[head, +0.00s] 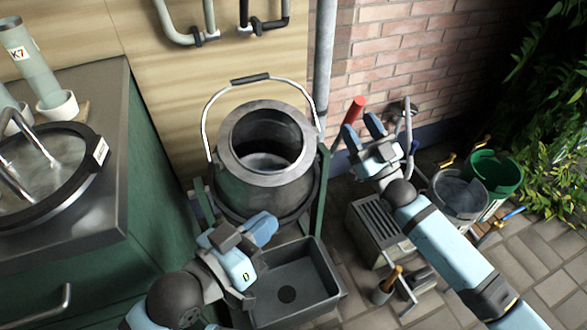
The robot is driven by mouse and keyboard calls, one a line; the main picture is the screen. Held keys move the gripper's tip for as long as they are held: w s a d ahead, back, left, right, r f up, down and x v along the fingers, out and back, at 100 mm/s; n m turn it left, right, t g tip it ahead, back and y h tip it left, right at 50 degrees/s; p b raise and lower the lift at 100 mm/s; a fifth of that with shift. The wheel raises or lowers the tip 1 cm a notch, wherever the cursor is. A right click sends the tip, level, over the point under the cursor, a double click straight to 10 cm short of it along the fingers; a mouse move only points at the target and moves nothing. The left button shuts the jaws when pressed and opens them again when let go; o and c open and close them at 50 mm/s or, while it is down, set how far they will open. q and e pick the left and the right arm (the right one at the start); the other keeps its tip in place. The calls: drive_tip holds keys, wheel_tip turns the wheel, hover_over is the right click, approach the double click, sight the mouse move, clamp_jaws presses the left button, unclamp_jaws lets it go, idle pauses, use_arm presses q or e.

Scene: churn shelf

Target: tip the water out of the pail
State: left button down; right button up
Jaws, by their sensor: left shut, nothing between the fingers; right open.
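A large grey metal pail (262,188) stands upright in a green frame (321,190), its round mouth open. A paler surface, perhaps water, shows low inside it. Its wire bail with a black grip (250,79) stands up behind the rim. A dark basin (318,276) with a drain hole is below and in front of it. My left gripper (262,230) is shut and empty in front of the pail's lower side, over the basin's back left. My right gripper (362,130) is open right of the pail, its fingers close to a red handle (355,108); contact cannot be told.
A green cabinet with a grey top (92,218) and round lidded vessel (48,165) fills the left. A slatted grey box (377,229), a grey bucket (460,194) and a green bucket (496,171) stand on the paving at right. A pipe (324,60) runs down the wall behind.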

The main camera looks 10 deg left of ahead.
use_arm(q)
drive_tip(key=shift+t, duration=0.8)
drive_tip(key=r+p, duration=0.1)
drive_tip(key=r, duration=0.1)
drive_tip(key=r+p, duration=0.1)
drive_tip(key=r, duration=0.1)
drive_tip(key=shift+s+a+p, duration=0.1)
drive_tip(key=shift+a+p, duration=0.1)
drive_tip(key=shift+p, duration=0.15)
use_arm(e)
drive_tip(key=v, duration=1.3)
drive_tip(key=shift+s+d, duration=0.2)
drive_tip(key=shift+s, duration=0.05)
drive_tip(key=shift+f, duration=0.15)
